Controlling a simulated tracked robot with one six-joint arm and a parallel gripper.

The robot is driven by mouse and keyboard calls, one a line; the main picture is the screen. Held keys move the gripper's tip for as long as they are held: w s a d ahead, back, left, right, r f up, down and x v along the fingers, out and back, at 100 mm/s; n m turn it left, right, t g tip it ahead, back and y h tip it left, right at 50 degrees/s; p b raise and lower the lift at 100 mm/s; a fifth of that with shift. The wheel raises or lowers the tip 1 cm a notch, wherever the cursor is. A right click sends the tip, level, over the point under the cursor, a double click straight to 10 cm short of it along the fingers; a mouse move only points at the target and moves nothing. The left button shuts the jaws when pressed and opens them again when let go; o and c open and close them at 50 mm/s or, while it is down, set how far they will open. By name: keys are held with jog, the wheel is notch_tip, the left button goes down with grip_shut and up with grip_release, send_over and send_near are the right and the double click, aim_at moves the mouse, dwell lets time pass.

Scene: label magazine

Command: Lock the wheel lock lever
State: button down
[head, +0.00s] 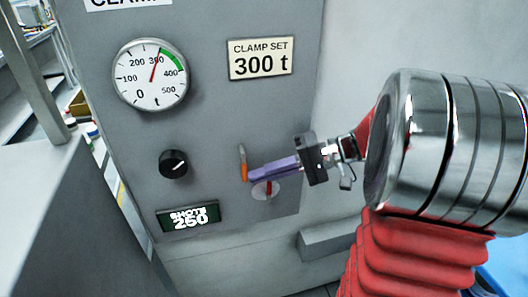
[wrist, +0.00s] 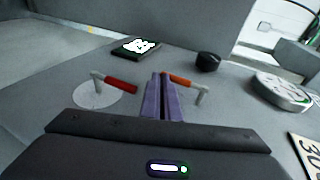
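Two small levers are on the grey panel, and no name shows on either. One has an orange grip (head: 244,173) on a metal arm; in the wrist view this orange grip (wrist: 177,79) is right of my fingertips. The other has a red grip (head: 268,187) on a round pale plate (head: 260,191); in the wrist view the red grip (wrist: 120,85) is left of my fingertips. My gripper (head: 250,175) has purple fingers, pressed together with nothing seen between them. The fingertips (wrist: 160,77) are between the two grips, very near the orange one; contact cannot be told.
The panel also carries a pressure gauge (head: 151,75), a black knob (head: 173,164), a "CLAMP SET 300 t" plate (head: 261,58) and a "SHOTS 250" display (head: 188,217). A grey ledge (head: 328,240) is at lower right. The panel around the levers is flat.

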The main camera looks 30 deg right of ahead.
jog(key=s+d, duration=0.5)
jog(key=d, duration=0.7)
jog(key=shift+s+d+f, duration=0.15)
jog(key=shift+s+d, duration=0.05)
jog(key=shift+d, duration=0.2)
jog(key=s+a+f+m+g+h, duration=0.2)
jog(key=s+f+h, duration=0.1)
jog(key=f+h, duration=0.15)
jog(key=s+a+f+m+g+h, duration=0.2)
jog(key=f+m+h, duration=0.1)
jog(key=f+h, duration=0.15)
jog(key=s+a+r+n+t+h, duration=0.1)
jog(key=a+r+n, duration=0.3)
jog(key=a, duration=0.4)
jog(key=s+a+r+n+t+h, duration=0.1)
jog(key=a+r+n+t+h, duration=0.1)
jog(key=a, duration=0.6)
jog(key=r+n+t, duration=0.1)
jog(key=n, duration=0.1)
jog(key=shift+a+r+n+h, duration=0.15)
jog(key=shift+r+n+h, duration=0.15)
jog(key=shift+r+h, duration=0.1)
jog(key=shift+s, duration=0.1)
dwell(0.5)
